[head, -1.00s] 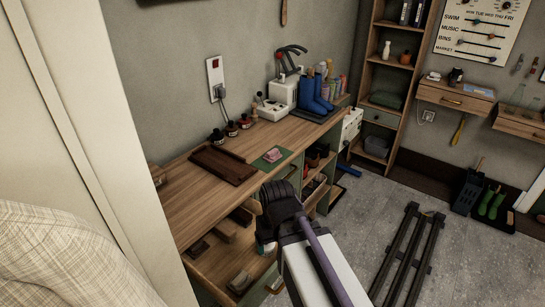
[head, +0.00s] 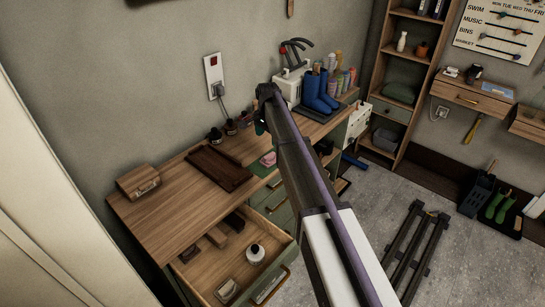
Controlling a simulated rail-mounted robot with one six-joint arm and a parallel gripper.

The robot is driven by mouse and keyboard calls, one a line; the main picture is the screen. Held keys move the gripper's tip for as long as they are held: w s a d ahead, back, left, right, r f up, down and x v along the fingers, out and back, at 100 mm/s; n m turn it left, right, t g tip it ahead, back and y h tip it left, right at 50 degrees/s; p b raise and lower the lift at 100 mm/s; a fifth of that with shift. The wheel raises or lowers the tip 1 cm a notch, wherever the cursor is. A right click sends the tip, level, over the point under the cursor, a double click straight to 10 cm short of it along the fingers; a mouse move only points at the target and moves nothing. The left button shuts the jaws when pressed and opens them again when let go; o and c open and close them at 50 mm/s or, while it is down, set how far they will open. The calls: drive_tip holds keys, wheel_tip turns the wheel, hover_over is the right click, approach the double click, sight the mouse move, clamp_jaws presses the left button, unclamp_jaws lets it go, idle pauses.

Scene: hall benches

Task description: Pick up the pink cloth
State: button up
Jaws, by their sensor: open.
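The pink cloth (head: 268,159) is a small folded bundle on a green mat (head: 258,170) on the wooden bench top. My arm crosses in front of the mat's right side and may hide part of the cloth. My gripper (head: 260,128) is small and dark in the head view, pointing down above the bench, just behind the cloth in the picture. It is open and apart from the cloth. Its fingers are hard to make out, and its exact height cannot be told.
A dark brown tray (head: 219,167) lies left of the mat. Dark-topped jars (head: 231,127) stand behind, near the wall. Blue boots (head: 319,92) and a white machine (head: 288,88) stand at the far end. An open drawer (head: 236,262) juts out at the front. A wooden box (head: 139,181) sits at left.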

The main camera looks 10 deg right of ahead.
sight(269, 155)
drive_tip(key=f+b, duration=1)
drive_tip(key=f, duration=0.1)
drive_tip(key=shift+w+d+f, duration=0.15)
drive_tip(key=shift+w+d, duration=0.05)
drive_tip(key=shift+d, duration=0.05)
drive_tip(key=shift+r, duration=0.2)
drive_tip(key=c, duration=1)
